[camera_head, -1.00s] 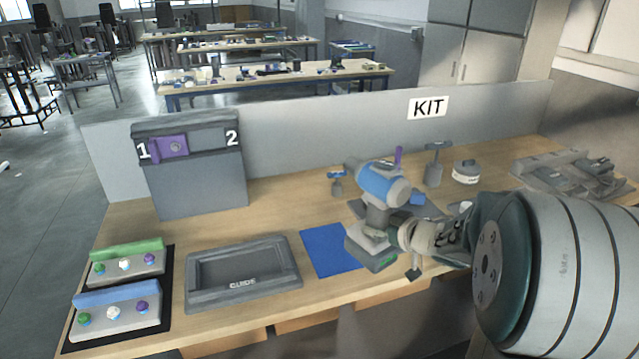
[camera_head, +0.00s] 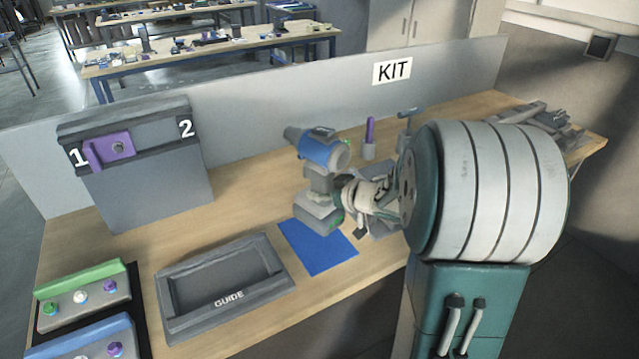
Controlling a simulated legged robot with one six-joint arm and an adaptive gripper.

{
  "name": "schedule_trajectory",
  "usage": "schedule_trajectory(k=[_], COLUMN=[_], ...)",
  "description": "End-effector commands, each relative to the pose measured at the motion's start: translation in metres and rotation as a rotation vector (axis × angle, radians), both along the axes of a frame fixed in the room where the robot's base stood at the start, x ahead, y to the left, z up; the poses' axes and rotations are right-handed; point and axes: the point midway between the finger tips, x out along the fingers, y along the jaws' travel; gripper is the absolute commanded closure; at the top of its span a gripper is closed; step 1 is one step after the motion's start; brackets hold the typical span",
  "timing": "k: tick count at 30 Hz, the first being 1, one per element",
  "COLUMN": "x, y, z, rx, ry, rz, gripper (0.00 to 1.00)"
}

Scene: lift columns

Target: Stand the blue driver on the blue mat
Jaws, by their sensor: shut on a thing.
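The blue driver (camera_head: 322,152), a grey power tool with a blue body, is upright with its head on top and its block-shaped base below. My gripper (camera_head: 343,194) is shut on its handle from the right. The blue mat (camera_head: 322,248) lies flat on the bench. The driver's base overlaps the mat's far edge in the picture; I cannot tell whether it touches the mat or hangs above it. The near part of the mat is bare. My arm hides the bench to the right.
A grey GUIDE tray (camera_head: 178,318) lies left of the mat. Green and blue button blocks (camera_head: 82,293) are at far left. A grey box with a purple latch (camera_head: 113,148) stands behind. A purple-handled tool (camera_head: 369,140) stands behind the driver, before the KIT panel (camera_head: 290,100).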

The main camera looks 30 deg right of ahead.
Motion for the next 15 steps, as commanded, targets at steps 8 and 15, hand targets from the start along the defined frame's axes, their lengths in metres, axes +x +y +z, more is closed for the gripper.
schedule_trajectory(k=[8,15], x=[0.001,0.0], y=[0.0,0.0], z=[-0.024,-0.046], rx=[0.002,0.002], ry=[-0.001,-0.003], rz=[0.001,0.0], gripper=[1.0,1.0])
